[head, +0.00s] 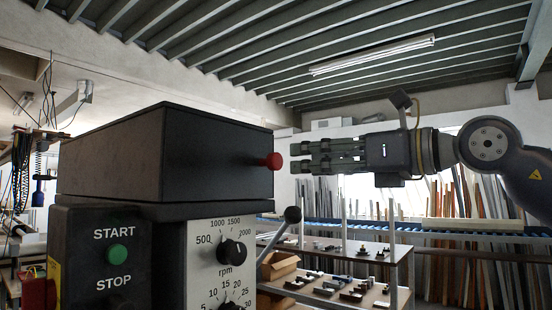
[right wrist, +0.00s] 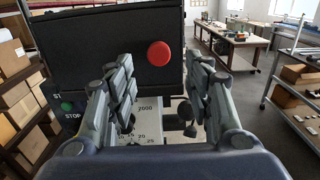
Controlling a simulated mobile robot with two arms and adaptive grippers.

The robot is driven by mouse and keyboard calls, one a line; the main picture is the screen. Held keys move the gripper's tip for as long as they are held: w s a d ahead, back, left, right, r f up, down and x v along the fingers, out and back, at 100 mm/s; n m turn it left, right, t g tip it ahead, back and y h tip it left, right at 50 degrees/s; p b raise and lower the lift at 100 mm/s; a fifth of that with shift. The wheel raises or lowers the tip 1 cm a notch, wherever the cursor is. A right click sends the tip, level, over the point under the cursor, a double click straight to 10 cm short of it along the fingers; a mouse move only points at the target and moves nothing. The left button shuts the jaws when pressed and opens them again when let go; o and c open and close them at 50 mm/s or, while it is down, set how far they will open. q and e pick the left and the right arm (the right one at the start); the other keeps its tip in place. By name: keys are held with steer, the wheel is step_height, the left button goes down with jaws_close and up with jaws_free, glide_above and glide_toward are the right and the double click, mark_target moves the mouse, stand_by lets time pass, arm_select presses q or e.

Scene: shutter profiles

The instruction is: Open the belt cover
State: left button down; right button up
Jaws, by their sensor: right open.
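The belt cover (head: 150,155) is the dark box-shaped top of the machine in the head view, and it sits flat and closed on the body. A red knob (head: 273,161) sticks out from its right-hand face. My right gripper (head: 296,157) is to the right of the knob, pointing left towards it. In the right wrist view the cover (right wrist: 105,45) and red knob (right wrist: 159,54) lie ahead, beyond the fingers. My right gripper (right wrist: 160,97) is open there, with nothing between its fingers. My left gripper is in neither view.
Below the cover are a green START button (head: 117,254), a speed dial (head: 232,253) and a lever with a ball end (head: 292,215). A shelf cart with small parts (head: 345,290) stands behind at the right. Shelves with boxes (right wrist: 15,95) stand at the left.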

mark_target(279, 162)
steer(key=p+x, duration=0.3)
steer(key=x, duration=0.4)
steer(key=shift+w+a+r, duration=0.1)
steer(key=shift+w+a, duration=0.1)
steer(key=shift+a, duration=0.1)
steer(key=shift+w+a, duration=0.3)
steer(key=shift+a, duration=0.05)
steer(key=shift+s, duration=0.1)
jaws_close()
